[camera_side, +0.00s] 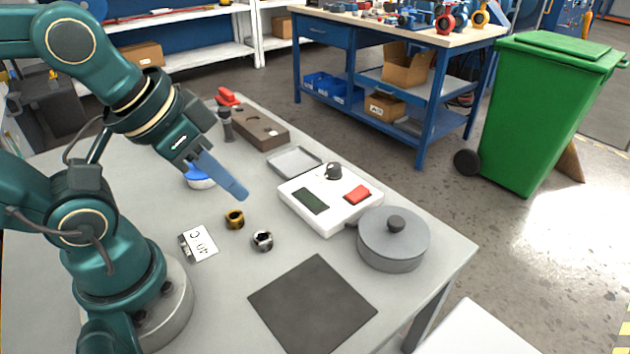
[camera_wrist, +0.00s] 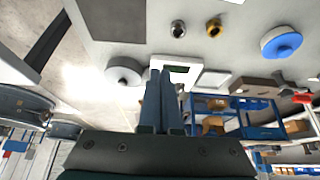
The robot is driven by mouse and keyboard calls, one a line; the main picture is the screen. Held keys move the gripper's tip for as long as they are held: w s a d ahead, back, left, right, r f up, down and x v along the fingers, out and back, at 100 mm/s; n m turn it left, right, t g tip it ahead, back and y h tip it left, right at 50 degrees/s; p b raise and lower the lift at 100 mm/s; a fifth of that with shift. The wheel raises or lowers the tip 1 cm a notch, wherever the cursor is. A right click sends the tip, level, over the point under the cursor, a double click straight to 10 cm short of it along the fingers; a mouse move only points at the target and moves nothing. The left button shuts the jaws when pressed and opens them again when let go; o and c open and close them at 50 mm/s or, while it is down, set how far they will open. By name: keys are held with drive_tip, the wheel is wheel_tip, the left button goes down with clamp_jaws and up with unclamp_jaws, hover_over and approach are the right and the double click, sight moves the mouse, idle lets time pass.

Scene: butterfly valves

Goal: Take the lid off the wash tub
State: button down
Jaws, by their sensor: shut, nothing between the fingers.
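The wash tub (camera_side: 392,254) is a round grey metal pot near the table's right corner. Its lid (camera_side: 375,231) is on top, with a dark round knob (camera_side: 396,223) in the middle. In the wrist view the lid (camera_wrist: 124,78) shows left of the fingers. My gripper (camera_side: 243,195) is above the table, to the left of the tub and well apart from it. Its blue fingers are shut and empty; they also show in the wrist view (camera_wrist: 162,75).
A white device (camera_side: 325,208) with a dark screen and red button stands beside the tub. A dark mat (camera_side: 312,304), a brass fitting (camera_side: 235,219), a steel fitting (camera_side: 263,240), a label card (camera_side: 200,243) and a brown block (camera_side: 260,128) lie around. A blue-topped round item (camera_side: 200,180) sits behind my gripper.

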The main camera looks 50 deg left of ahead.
idle(0.4)
drive_tip(key=shift+c, duration=2.2)
unclamp_jaws()
